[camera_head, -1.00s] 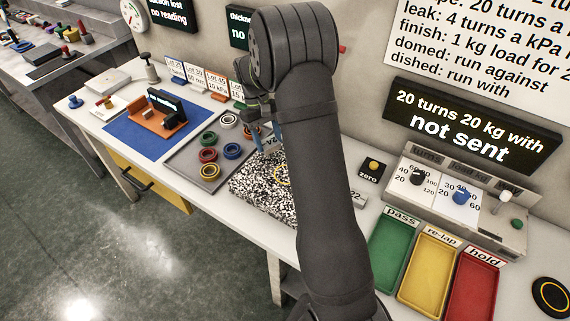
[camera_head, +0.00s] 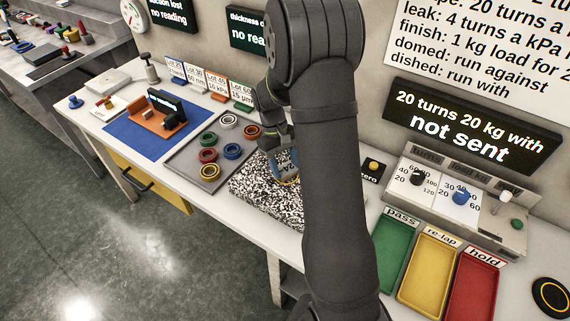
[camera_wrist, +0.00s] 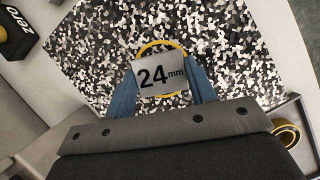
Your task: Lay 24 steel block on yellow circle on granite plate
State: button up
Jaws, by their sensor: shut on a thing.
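The 24 steel block (camera_wrist: 160,72), a grey block marked "24mm", is between the blue fingers of my gripper (camera_wrist: 163,88) in the wrist view. My gripper is shut on it. The yellow circle (camera_wrist: 178,45) on the speckled granite plate (camera_wrist: 235,50) shows around the block's edges, so the block is over the circle. I cannot tell whether the block touches the plate. In the head view my gripper (camera_head: 284,172) is above the granite plate (camera_head: 262,193), and my arm hides part of the plate and most of the circle.
Left of the plate, a grey tray (camera_head: 187,158) holds several coloured rings. The zero button box (camera_head: 372,170) stands behind the plate to the right. Green (camera_head: 390,249), yellow (camera_head: 427,275) and red (camera_head: 472,287) trays lie farther right.

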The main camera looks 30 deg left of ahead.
aim_at(285, 167)
jog(key=o, duration=1.4)
jog(key=shift+f, duration=0.1)
jog(key=v, duration=1.2)
jog(key=shift+w+a, duration=0.1)
jog(key=x, duration=1.2)
jog(key=shift+f, duration=0.1)
notch_tip(285, 167, up, 3)
jog(key=shift+f, duration=0.15)
jog(key=shift+r, duration=0.45)
